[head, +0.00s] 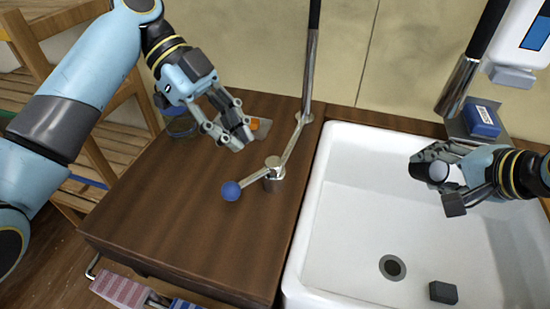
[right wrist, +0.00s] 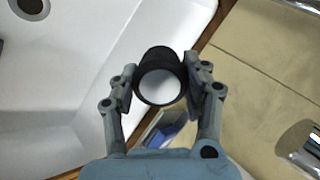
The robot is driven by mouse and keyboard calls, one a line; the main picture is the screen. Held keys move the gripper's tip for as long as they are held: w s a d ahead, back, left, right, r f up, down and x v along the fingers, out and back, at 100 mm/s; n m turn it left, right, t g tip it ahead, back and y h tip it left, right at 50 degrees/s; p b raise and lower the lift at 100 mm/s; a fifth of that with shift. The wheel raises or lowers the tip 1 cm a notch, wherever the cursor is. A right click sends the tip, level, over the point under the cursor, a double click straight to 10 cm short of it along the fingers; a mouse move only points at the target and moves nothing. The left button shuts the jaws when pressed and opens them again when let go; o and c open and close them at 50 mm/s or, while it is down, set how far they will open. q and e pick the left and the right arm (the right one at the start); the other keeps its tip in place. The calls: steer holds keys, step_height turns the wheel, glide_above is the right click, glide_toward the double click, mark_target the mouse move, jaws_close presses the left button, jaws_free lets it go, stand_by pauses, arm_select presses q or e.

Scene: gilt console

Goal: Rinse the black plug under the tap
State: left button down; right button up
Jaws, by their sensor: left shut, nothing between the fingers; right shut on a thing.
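The black plug (right wrist: 145,60), a short dark cylinder with a pale round end, is between the fingers of my right gripper (right wrist: 160,78). In the head view, my right gripper (head: 443,182) holds the plug (head: 424,172) over the right part of the white sink (head: 345,190). The tap spout (head: 458,88), a chrome end on a dark pipe, hangs above and slightly right of it in the picture. No water shows below the spout. A chrome lever with a blue knob (head: 231,190) stands on the wooden counter. My left gripper (head: 238,138) is shut and empty above the counter, left of the lever.
The sink has a drain (head: 393,267) and a dark block (head: 443,292) on its floor. A blue box (head: 482,120) sits behind the sink, below a white dispenser (head: 520,40). A chrome pole (head: 309,75) rises behind the lever. The counter's front (head: 190,240) is clear.

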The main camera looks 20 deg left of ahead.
steer(key=shift+d, duration=0.15)
arm_select(q)
steer(key=shift+w+a+r, duration=0.15)
steer(key=shift+a+r, duration=0.2)
steer(key=shift+r, duration=0.2)
arm_select(e)
steer(key=shift+s, duration=0.1)
